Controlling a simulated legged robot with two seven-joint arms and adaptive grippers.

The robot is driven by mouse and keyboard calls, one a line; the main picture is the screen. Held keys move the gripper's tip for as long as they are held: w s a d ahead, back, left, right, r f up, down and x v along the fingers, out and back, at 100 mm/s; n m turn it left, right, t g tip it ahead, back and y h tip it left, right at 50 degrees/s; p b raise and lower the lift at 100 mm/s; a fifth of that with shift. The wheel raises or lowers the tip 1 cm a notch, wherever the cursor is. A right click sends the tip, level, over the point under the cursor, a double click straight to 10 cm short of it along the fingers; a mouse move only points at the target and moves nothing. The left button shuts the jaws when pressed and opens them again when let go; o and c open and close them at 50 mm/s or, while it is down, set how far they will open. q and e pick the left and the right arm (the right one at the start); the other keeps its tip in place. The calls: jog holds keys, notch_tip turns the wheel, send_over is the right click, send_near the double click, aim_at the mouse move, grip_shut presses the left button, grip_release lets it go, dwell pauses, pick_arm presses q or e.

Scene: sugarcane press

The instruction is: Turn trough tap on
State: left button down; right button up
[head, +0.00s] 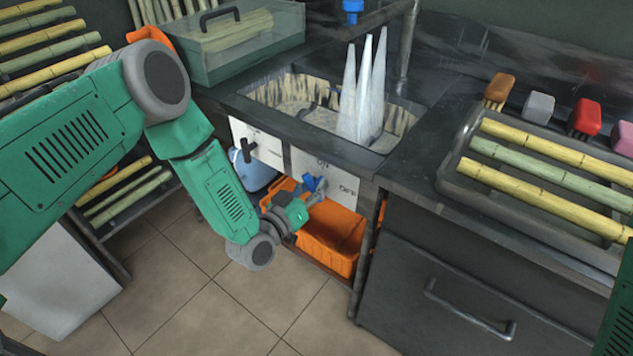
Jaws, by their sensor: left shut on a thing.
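The trough (420,104) is a basin sunk in the dark counter, with several tall pale pointed shapes (365,95) standing in it. Below its front edge is a white panel (345,170) marked ON and OFF. A blue tap handle (311,183) shows at this panel, below the ON mark. My left gripper (316,190) reaches in from the left and is shut on the blue tap handle; its fingers partly hide the handle. My right gripper is out of view; only a green part of my right arm shows at the lower right edge.
An orange crate (330,245) stands under the trough, close below my left gripper. Left of the panel is a black handle (247,150). A tray (465,185) of cane pieces and several coloured brushes lie on the right counter. The tiled floor in front is clear.

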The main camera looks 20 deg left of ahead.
pick_arm(q)
jog(key=m+p, duration=0.1)
jog(key=m, duration=0.2)
jog(key=shift+s+f+m, duration=0.1)
jog(key=shift+f+m, duration=0.05)
jog(key=shift+m, duration=1.35)
jog(key=shift+s+f, duration=0.1)
jog(key=c, duration=1.1)
grip_release()
jog(key=shift+a, duration=0.1)
jog(key=shift+s+a, duration=0.1)
jog(key=shift+s, duration=0.2)
jog(key=v, duration=1.1)
